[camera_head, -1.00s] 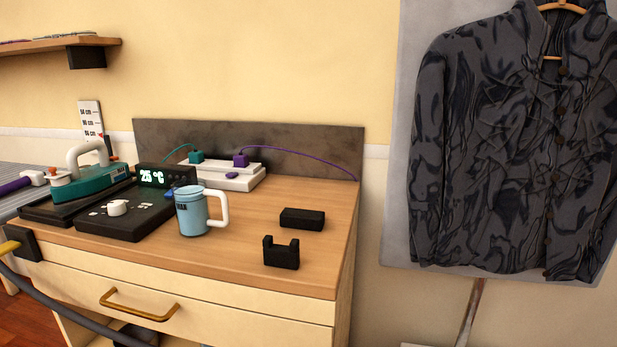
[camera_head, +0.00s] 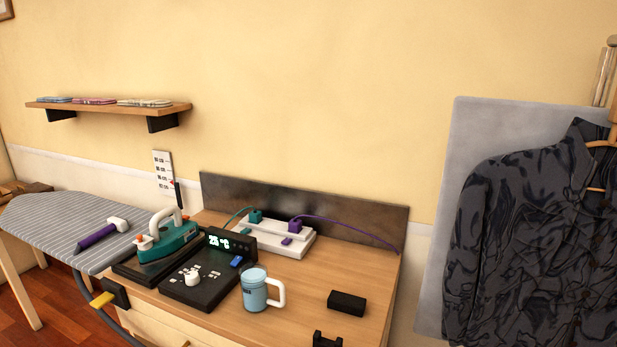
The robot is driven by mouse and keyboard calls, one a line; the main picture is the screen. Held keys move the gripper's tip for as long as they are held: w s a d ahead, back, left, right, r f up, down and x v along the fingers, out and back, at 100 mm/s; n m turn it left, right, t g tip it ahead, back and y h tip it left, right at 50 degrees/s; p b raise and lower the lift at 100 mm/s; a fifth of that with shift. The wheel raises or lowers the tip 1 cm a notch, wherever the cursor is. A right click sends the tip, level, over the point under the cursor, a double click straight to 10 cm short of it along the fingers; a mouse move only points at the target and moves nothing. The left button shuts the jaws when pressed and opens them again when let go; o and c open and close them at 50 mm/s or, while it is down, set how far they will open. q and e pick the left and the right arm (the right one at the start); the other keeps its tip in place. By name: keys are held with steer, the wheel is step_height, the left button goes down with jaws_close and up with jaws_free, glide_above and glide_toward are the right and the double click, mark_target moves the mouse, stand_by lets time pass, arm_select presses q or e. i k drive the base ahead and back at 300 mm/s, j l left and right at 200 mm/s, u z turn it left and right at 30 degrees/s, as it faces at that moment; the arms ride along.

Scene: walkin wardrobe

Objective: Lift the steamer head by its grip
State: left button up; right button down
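The steamer head appears to be the white-ended tool with a purple grip (camera_head: 97,236). It lies on the grey striped ironing board (camera_head: 50,215) at the left, with its white end (camera_head: 118,224) toward the cabinet.
A teal iron (camera_head: 168,238) on a black base, a control box (camera_head: 228,244), a blue mug (camera_head: 254,290), a white power strip (camera_head: 275,238) and a black block (camera_head: 347,303) stand on the wooden cabinet. A dark patterned shirt (camera_head: 540,230) hangs at right. A wall shelf (camera_head: 110,107) is above.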

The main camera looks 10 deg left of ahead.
mark_target(114, 222)
steer(key=u, duration=1.45)
steer(key=i+j+z, duration=0.1)
steer(key=z, duration=0.7)
steer(key=i+j+z, duration=0.4)
steer(key=j, duration=0.2)
steer(key=j+z, duration=0.15)
steer(key=j, duration=0.2)
steer(key=i+j+z, duration=0.2)
steer(key=j, duration=0.2)
steer(key=j+z, duration=0.2)
steer(key=j, duration=0.15)
steer(key=i, duration=0.05)
